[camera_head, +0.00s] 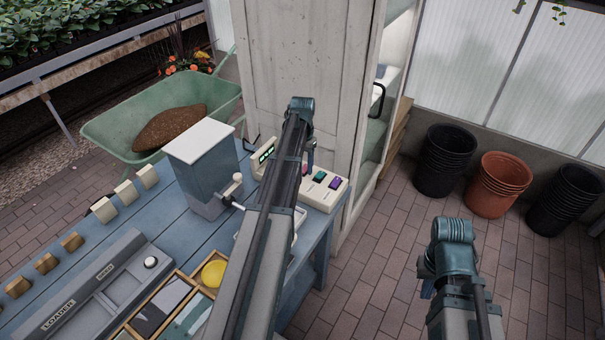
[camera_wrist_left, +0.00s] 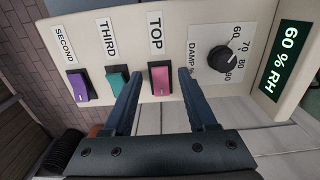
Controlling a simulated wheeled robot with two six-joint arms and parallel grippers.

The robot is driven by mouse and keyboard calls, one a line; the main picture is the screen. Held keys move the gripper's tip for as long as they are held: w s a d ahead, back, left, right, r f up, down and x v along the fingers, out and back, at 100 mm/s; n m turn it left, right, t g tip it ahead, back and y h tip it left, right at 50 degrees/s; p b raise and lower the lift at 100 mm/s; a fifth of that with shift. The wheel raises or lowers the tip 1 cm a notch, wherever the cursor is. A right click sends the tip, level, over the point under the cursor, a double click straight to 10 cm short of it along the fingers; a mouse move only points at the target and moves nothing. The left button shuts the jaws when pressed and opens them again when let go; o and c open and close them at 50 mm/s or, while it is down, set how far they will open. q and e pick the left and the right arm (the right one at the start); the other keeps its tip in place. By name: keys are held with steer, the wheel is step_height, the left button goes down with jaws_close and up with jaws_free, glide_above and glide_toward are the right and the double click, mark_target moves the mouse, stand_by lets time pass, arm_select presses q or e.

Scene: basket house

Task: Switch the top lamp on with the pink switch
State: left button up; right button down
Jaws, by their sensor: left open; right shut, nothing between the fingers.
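The pink switch (camera_wrist_left: 161,78) sits under the label TOP on a cream control box (camera_wrist_left: 215,20). In the left wrist view my left gripper (camera_wrist_left: 159,83) is open, with one fingertip on each side of the pink switch; I cannot tell whether they touch the panel. A teal switch (camera_wrist_left: 117,80) marked THIRD and a purple switch (camera_wrist_left: 78,87) marked SECOND are beside it. In the head view the control box (camera_head: 323,197) is at the table's right end, partly hidden by my left arm. My right gripper (camera_head: 427,288) is over the floor. I cannot make out the top lamp.
A damp dial (camera_wrist_left: 222,59) and a 60 % RH display (camera_wrist_left: 284,60) are on the same box. A white cabinet (camera_head: 300,60) stands behind.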

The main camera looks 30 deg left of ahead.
arm_select(q)
steer(key=shift+f, duration=0.35)
steer(key=shift+r, duration=0.1)
jaws_close()
